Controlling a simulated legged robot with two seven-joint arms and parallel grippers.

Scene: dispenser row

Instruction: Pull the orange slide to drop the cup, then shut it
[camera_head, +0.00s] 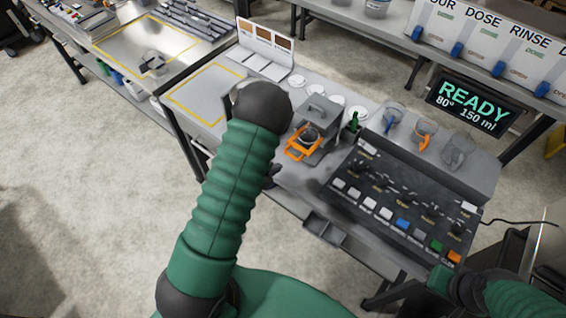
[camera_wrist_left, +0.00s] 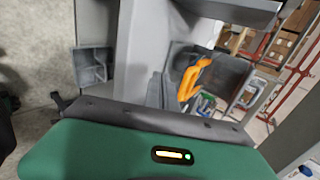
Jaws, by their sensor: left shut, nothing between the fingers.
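The orange slide (camera_head: 299,151) sticks out of the front of a small grey dispenser (camera_head: 318,111) on the metal table. A dark round thing, maybe the cup, sits at the slide's frame; I cannot tell how it is held. The left wrist view shows an orange handle (camera_wrist_left: 188,82) in a grey housing, beyond my green wrist. My left gripper (camera_head: 271,174) is mostly hidden behind my forearm in the head view, low and left of the slide. It is shut and empty, apart from the slide. My right arm enters at the lower right; its gripper is out of view.
A black control panel (camera_head: 400,203) with coloured buttons stands right of the dispenser. Several cups, one with an orange handle (camera_head: 424,134), stand behind it. A yellow-outlined area (camera_head: 205,92) lies left on the table. A grey open bin (camera_head: 325,229) hangs at the front edge.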

